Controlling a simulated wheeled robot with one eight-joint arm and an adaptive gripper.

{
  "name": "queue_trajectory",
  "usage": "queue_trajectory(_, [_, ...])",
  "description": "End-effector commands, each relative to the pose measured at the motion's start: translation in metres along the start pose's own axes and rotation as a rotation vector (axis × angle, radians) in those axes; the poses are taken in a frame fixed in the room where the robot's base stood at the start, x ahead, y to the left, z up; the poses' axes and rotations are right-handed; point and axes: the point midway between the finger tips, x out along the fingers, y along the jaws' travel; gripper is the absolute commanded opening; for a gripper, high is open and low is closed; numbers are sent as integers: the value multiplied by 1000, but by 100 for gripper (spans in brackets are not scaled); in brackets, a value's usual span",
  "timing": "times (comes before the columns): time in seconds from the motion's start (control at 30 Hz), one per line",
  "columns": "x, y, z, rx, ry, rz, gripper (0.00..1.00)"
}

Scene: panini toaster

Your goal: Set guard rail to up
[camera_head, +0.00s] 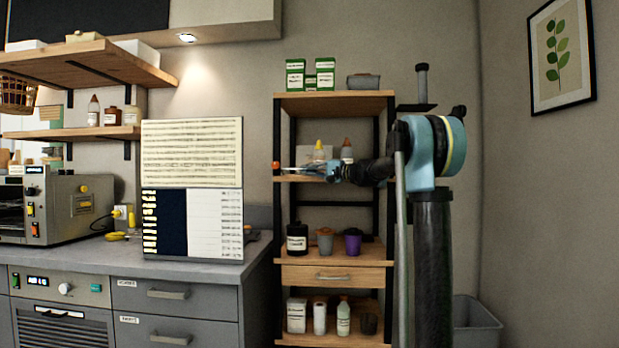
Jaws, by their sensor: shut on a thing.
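A thin grey rail (300,169), which appears to be the guard rail, runs along the front of the middle board (300,178) of the wooden shelf unit. An orange end piece (276,168) sits at its left end by the left post. My gripper (331,172) reaches in from the right at the height of this board and is shut on the rail, as far as I can tell. My fingertips are small and partly blend with the rail. The rail's right part is hidden behind my gripper and arm.
Bottles (319,152) stand on the board just behind my gripper. Green boxes (295,75) and a grey container (363,81) stand on the top board. Cups (325,241) and a dark jar (297,239) stand lower. The counter (180,268) is to the left.

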Motion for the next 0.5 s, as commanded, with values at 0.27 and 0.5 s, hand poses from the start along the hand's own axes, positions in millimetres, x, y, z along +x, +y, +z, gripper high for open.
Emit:
queue_trajectory(0.27, [4, -11, -11, 241, 4, 102, 0])
queue_trajectory(0.5, [8, -17, -21, 451, 6, 188, 0])
